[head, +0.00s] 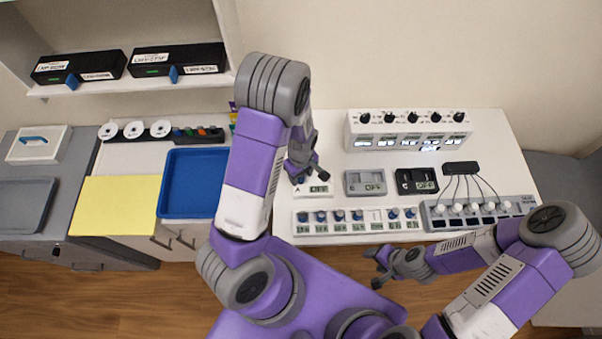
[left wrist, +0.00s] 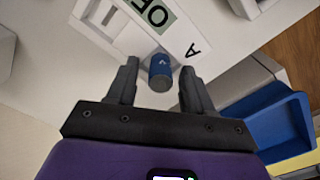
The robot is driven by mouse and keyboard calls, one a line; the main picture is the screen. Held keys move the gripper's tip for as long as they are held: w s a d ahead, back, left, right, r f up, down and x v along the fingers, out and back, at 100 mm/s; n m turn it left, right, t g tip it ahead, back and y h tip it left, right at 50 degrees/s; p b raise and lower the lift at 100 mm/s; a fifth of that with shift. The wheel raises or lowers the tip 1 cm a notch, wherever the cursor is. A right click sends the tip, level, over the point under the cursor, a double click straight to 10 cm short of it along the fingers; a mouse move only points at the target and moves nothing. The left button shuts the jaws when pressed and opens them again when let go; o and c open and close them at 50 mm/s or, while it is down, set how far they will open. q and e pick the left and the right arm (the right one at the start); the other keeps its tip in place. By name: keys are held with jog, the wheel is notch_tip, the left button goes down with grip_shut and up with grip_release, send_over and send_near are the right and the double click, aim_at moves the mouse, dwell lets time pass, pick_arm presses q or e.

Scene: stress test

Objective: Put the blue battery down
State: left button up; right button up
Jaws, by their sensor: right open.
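A blue battery (left wrist: 160,72) stands at the edge of the white module A (left wrist: 150,28), whose display reads OFF. In the left wrist view my left gripper (left wrist: 160,82) has its fingers apart, one on each side of the battery, with a visible gap on both sides. Whether the battery is seated in the module or just rests there, I cannot tell. In the head view my left gripper (head: 306,172) is right over module A (head: 318,190), partly hiding it. My right gripper (head: 382,266) is open and empty in front of the table's front edge.
Grey module B (head: 365,183) and black module C (head: 417,182) stand to the right, both reading OFF. A white rack (head: 360,228) with several blue-topped cells lies in front. A knob panel (head: 408,131) stands behind. A blue tray (head: 190,208) is left.

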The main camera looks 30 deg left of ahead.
pick_arm(q)
jog(key=shift+r, duration=0.1)
jog(key=shift+r, duration=0.3)
notch_tip(320, 180, up, 12)
jog(key=p, duration=0.3)
jog(key=shift+f, duration=0.15)
